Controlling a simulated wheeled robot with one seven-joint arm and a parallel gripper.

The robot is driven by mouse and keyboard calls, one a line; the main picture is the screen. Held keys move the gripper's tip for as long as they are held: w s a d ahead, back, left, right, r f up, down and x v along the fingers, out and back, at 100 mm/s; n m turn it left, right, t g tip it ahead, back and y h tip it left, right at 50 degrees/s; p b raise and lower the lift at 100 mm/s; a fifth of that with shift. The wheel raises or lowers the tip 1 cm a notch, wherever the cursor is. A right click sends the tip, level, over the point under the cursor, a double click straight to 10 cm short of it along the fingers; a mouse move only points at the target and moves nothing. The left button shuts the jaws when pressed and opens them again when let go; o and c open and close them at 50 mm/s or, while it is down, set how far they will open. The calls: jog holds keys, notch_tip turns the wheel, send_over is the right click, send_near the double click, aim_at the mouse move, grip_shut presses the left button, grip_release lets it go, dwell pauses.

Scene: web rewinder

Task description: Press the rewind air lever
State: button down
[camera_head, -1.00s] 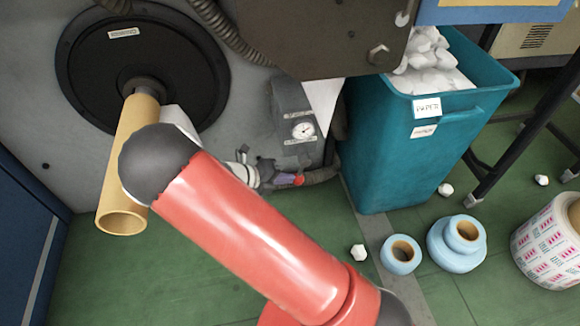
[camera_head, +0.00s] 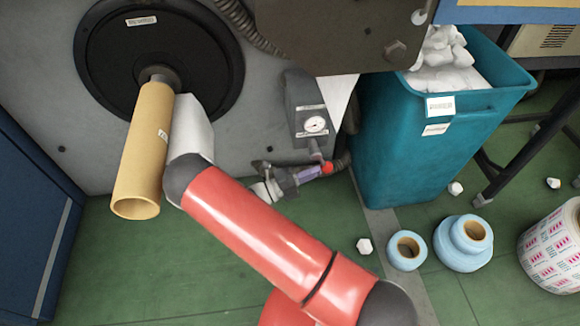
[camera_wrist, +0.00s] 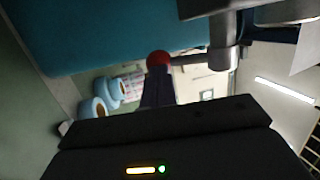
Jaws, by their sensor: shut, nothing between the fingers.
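The lever's red knob (camera_head: 327,168) shows below the round gauge (camera_head: 315,124) on its grey box. In the wrist view, the red knob (camera_wrist: 158,60) sits on a thin rod from a grey metal fitting (camera_wrist: 225,50). My gripper (camera_head: 309,173) is shut, and its dark purple fingers point right at the knob. In the wrist view, the fingertips of my gripper (camera_wrist: 157,75) overlap the knob's near side. They look to be touching it, though a small gap cannot be ruled out. The lever's base is partly hidden in the head view.
A cardboard tube (camera_head: 143,150) on the black disc (camera_head: 158,60) is close beside my arm. A teal bin (camera_head: 400,160) of white scraps stands right of the lever. Blue rolls (camera_head: 462,243) and a printed roll (camera_head: 555,245) lie on the green floor.

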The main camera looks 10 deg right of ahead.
jog(key=shift+d+r, duration=0.1)
jog(key=shift+d, duration=0.15)
dwell(0.4)
notch_tip(320, 180, up, 20)
jog(key=p, duration=0.4)
jog(key=shift+w+a, duration=0.1)
jog(key=shift+a+t, duration=0.1)
jog(key=shift+t, duration=0.2)
